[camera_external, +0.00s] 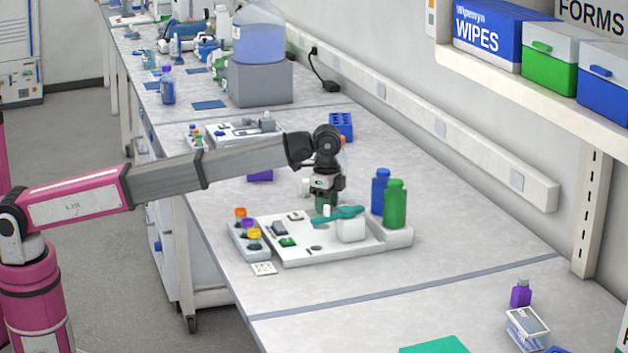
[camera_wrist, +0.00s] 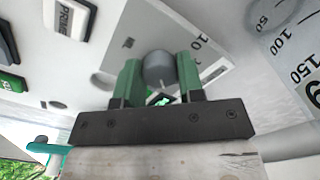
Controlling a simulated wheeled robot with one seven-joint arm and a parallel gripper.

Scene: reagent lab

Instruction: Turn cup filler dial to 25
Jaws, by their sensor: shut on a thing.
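The cup filler seems to be the white panel unit (camera_external: 345,248) on the bench in the external view. Its dial is a grey round knob (camera_wrist: 158,66) on a light grey scale plate (camera_wrist: 150,30) in the wrist view. Numbers show on the plate, including what looks like a 10; the pointer setting cannot be read. My gripper (camera_external: 325,208) points down over the back of the panel and hides the dial in the external view. In the wrist view its green fingers (camera_wrist: 160,84) are closed on both sides of the knob.
Blue (camera_external: 380,192) and green (camera_external: 396,205) bottles stand at right. Several colour-capped containers (camera_external: 247,228) line the left side. The wrist view shows a graduated scale (camera_wrist: 290,45) at right.

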